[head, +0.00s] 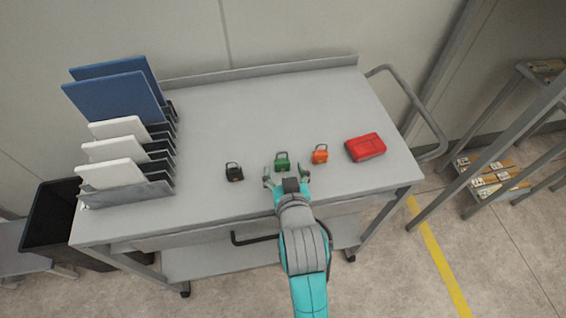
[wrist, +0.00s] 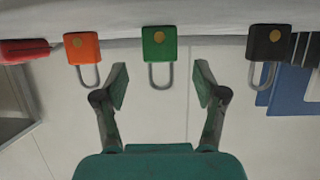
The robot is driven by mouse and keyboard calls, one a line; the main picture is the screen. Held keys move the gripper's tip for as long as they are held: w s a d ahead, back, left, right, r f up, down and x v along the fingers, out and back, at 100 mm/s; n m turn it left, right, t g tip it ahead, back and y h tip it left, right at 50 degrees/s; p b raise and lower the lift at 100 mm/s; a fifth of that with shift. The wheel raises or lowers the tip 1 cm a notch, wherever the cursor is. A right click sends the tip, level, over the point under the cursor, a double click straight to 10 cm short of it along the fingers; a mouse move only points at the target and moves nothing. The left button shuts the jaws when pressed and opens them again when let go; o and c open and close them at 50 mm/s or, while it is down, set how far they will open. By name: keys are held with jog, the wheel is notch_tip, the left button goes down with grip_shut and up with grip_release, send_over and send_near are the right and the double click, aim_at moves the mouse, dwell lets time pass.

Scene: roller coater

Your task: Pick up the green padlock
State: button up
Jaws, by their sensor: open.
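The green padlock (head: 282,163) stands upright on the grey cart top, between a black padlock (head: 234,171) and an orange padlock (head: 320,154). In the wrist view the green padlock (wrist: 159,44) appears upside down, with its grey shackle pointing down in the picture. My gripper (head: 287,177) is open just in front of it. In the wrist view the two fingers (wrist: 161,84) are spread either side of the shackle's line, with nothing held between them. The padlock's body lies beyond the fingertips.
The orange padlock (wrist: 82,48) and black padlock (wrist: 269,43) stand on either side with gaps. A red case (head: 365,147) lies at the right. A rack with white and blue panels (head: 120,97) stands at the left. The cart top (head: 250,112) behind the padlocks is clear.

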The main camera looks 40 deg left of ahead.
aim_at(283, 164)
jog(key=x, duration=0.4)
jog(key=shift+w+a+f, duration=0.15)
jog(key=shift+w+a, duration=0.1)
jog(key=shift+a, duration=0.05)
jog(key=c, duration=1.3)
